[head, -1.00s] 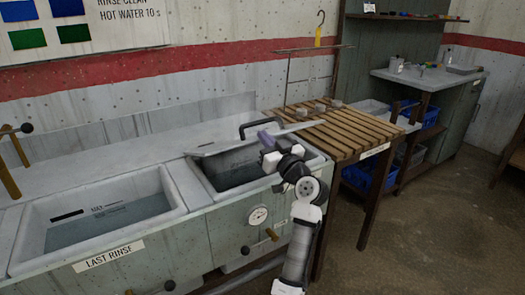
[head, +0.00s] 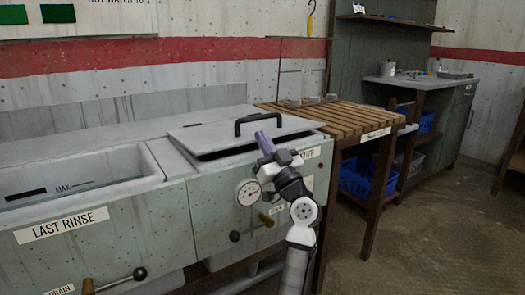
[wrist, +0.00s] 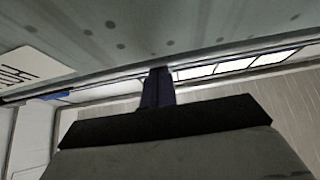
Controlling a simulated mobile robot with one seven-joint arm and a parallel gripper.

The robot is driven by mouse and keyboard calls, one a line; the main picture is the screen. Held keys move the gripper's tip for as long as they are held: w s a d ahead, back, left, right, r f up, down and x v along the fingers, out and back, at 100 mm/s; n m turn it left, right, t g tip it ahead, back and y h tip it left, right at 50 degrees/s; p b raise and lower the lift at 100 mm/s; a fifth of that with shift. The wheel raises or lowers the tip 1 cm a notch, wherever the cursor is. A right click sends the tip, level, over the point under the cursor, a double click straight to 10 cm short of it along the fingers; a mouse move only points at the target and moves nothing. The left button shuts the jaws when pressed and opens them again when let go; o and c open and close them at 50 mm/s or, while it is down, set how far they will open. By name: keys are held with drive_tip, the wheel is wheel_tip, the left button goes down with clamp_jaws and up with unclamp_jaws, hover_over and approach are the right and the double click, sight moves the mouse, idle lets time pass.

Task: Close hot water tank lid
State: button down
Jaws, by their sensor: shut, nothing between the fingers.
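The grey lid (head: 210,134) with a black bar handle (head: 243,124) lies nearly flat over the hot water tank (head: 217,190). A dark gap (head: 225,152) shows under its front edge, so it looks slightly raised there. My gripper (head: 262,141) is shut and empty, its purple fingers at the lid's front edge, right of the middle. I cannot tell whether they touch the lid. In the wrist view the purple fingers (wrist: 158,88) are together, their tips against or close to the edge of a grey-green spotted surface. My gripper hides part of the lid's front edge.
The last rinse basin (head: 75,185) is open on the left. A round gauge (head: 248,192) and a valve handle (head: 266,220) are on the tank's front. A slatted wooden table (head: 335,118) adjoins on the right, with blue crates (head: 362,178) beyond it. Floor to the right is clear.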

drive_tip(key=shift+f+b, duration=1.55)
drive_tip(key=shift+b, duration=0.25)
